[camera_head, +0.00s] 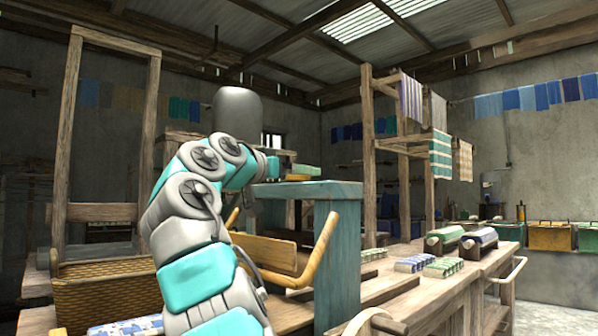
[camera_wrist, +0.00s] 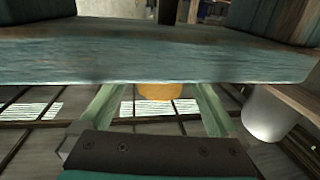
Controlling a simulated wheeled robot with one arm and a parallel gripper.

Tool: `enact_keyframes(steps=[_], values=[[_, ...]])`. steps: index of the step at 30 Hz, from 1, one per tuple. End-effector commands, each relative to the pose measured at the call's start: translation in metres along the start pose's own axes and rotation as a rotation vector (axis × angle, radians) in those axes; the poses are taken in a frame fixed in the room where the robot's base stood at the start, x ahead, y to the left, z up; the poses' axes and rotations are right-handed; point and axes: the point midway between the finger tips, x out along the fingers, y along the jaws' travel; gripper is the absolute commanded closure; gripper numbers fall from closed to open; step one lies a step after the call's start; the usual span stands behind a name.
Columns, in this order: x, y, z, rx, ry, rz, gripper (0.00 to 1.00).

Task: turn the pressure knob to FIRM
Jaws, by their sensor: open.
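In the wrist view my gripper (camera_wrist: 156,90) is open, its two pale green fingers spread apart beyond a dark screwed plate. A rounded orange-yellow thing (camera_wrist: 160,91) shows between the fingers, partly cut off by a teal wooden beam (camera_wrist: 150,58). I cannot tell whether it is the pressure knob. No FIRM mark is readable in either view. In the head view my arm reaches up beside the teal loom frame (camera_head: 339,250), with its end near the frame's top left. The fingertips are hidden there, and no knob can be made out for sure.
A small green and tan block (camera_head: 306,170) sits atop the teal frame. A curved yellow wooden handle (camera_head: 317,252) and a woven basket (camera_head: 105,290) are near my arm. Cloth rolls (camera_head: 444,238) and patterned bundles (camera_head: 443,267) lie on the bench at right. A tall wooden frame (camera_head: 67,140) stands left.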

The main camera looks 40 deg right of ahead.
Motion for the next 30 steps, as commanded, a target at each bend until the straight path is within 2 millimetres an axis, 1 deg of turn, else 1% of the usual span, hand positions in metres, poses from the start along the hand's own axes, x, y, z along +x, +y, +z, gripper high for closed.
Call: enact_keyframes(steps=[1, 4, 12, 30], values=[[0.0078, -0.0003, 0.0, -0.001, -0.003, 0.001, 0.04], [0.0155, -0.0003, 0.0005, -0.002, -0.002, 0.001, 0.04], [0.0168, -0.0003, 0.0003, -0.002, 0.0, 0.0, 0.05], [0.0163, -0.0003, -0.0001, -0.001, 0.001, 0.0, 0.72]])
